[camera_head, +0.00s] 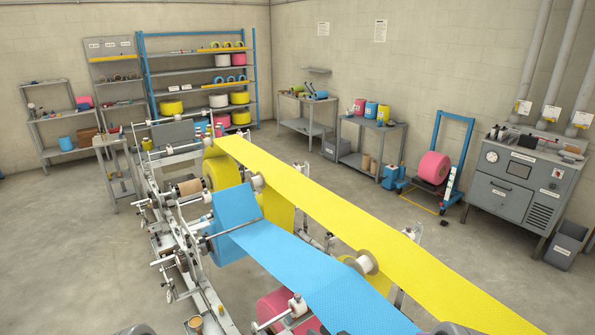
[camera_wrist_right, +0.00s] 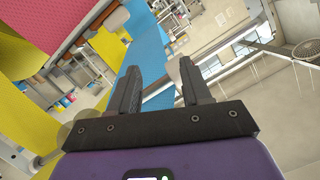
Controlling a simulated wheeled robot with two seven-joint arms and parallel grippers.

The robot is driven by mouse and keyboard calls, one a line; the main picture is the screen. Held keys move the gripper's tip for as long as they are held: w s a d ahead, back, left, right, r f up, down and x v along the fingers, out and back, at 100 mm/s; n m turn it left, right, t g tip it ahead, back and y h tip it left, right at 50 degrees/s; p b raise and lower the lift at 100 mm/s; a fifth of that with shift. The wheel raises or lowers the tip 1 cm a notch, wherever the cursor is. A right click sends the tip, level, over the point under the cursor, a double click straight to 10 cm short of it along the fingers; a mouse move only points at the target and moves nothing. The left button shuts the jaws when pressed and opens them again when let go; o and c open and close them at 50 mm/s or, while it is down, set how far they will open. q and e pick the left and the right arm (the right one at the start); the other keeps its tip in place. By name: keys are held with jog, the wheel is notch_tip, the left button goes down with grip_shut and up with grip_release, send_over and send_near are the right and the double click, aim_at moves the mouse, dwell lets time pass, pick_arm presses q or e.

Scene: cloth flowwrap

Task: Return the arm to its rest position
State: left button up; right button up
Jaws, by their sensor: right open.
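My right gripper (camera_wrist_right: 160,66) shows in the right wrist view with its two dark fingers apart and nothing between them. The blue web lies behind the fingers there, apart from them as far as I can tell. In the head view only a grey piece at the bottom edge, right of centre, may belong to my right arm; its fingers do not show. Another dark grey piece at the bottom left edge may be part of my left arm. My left gripper is not seen.
A blue web (camera_head: 285,253) and a yellow web (camera_head: 330,207) run over rollers on the machine frame toward the bottom right. A pink roll (camera_head: 282,308) sits low beneath. A grey control cabinet (camera_head: 520,185) stands at right. Open floor (camera_head: 70,250) lies left.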

jog(key=s+d+f+m+g+h, duration=0.1)
jog(key=s+f+m+g+h, duration=0.15)
jog(key=s+f, duration=0.45)
jog(key=s+d+f+m+g+h, duration=0.2)
jog(key=s+f+g+h, duration=0.1)
jog(key=s+f, duration=0.4)
jog(key=s+f+m+g+b, duration=0.1)
jog(key=s+g, duration=0.2)
jog(key=s, duration=0.6)
jog(key=s+f+g, duration=0.2)
jog(key=s+g, duration=0.1)
jog(key=s, duration=0.6)
notch_tip(320, 180, down, 14)
jog(key=w+b, duration=0.1)
jog(key=b, duration=1.4)
jog(key=shift+w+a+f, duration=0.15)
jog(key=shift+t+h, duration=0.25)
